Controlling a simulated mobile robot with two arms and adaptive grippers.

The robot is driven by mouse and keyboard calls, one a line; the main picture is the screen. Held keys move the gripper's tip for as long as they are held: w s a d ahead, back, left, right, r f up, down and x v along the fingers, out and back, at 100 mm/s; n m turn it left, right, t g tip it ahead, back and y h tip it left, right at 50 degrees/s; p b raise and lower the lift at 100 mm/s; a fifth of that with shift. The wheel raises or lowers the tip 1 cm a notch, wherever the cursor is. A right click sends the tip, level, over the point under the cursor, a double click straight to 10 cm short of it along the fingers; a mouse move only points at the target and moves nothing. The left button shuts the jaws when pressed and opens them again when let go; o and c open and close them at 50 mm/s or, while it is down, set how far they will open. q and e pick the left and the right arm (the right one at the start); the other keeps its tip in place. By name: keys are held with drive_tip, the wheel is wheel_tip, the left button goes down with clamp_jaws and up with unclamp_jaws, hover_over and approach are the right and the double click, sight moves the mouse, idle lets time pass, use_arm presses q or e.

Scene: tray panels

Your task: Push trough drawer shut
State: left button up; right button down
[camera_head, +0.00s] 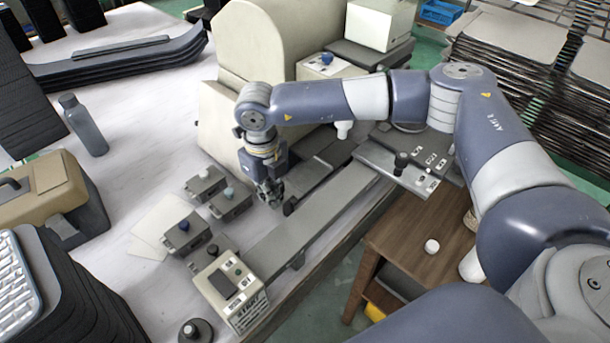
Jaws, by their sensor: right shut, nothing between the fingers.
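A beige machine (288,42) stands on the white table. At its base, a dark grey drawer-like part (312,178) juts out, with a small black knob or handle at its near end; I take this as the trough drawer. How far it is out is hard to tell, because my right arm and gripper cover part of it. My right gripper (273,197) points down just left of the drawer's near end, with its fingers shut and empty. I cannot tell if it touches the drawer. My left gripper does not show.
A long grey rail (313,225) runs along the table's near edge. Several small grey boxes with knobs (204,184) and a beige control box (232,288) stand left of it. A bottle (84,126) stands farther left. A wooden side table (415,245) is at the right.

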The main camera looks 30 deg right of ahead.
sight(301, 180)
drive_tip(key=shift+w+d+b, duration=0.2)
drive_tip(key=shift+w+d, duration=0.2)
drive_tip(key=shift+d, duration=0.65)
drive_tip(key=shift+w+d+b, duration=0.25)
drive_tip(key=shift+w+d, duration=0.1)
drive_tip(key=shift+d, duration=0.7)
drive_tip(key=shift+w+d+b, duration=0.2)
drive_tip(key=shift+w+d, duration=0.2)
drive_tip(key=shift+d, duration=0.8)
drive_tip(key=shift+w+d+b, duration=0.15)
drive_tip(key=shift+w+d, duration=0.1)
drive_tip(key=shift+d, duration=0.45)
drive_tip(key=shift+w+d+b, duration=0.1)
drive_tip(key=shift+w+d, duration=0.2)
drive_tip(key=shift+d, duration=0.4)
drive_tip(key=shift+w+d+b, duration=0.15)
drive_tip(key=shift+w+d, duration=0.1)
drive_tip(key=shift+d, duration=0.45)
drive_tip(key=shift+a, duration=0.1)
drive_tip(key=shift+s+a, duration=0.2)
drive_tip(key=shift+a, duration=0.3)
drive_tip(key=shift+r, duration=0.1)
wheel_tip(301, 180, up, 7)
drive_tip(key=p, duration=0.4)
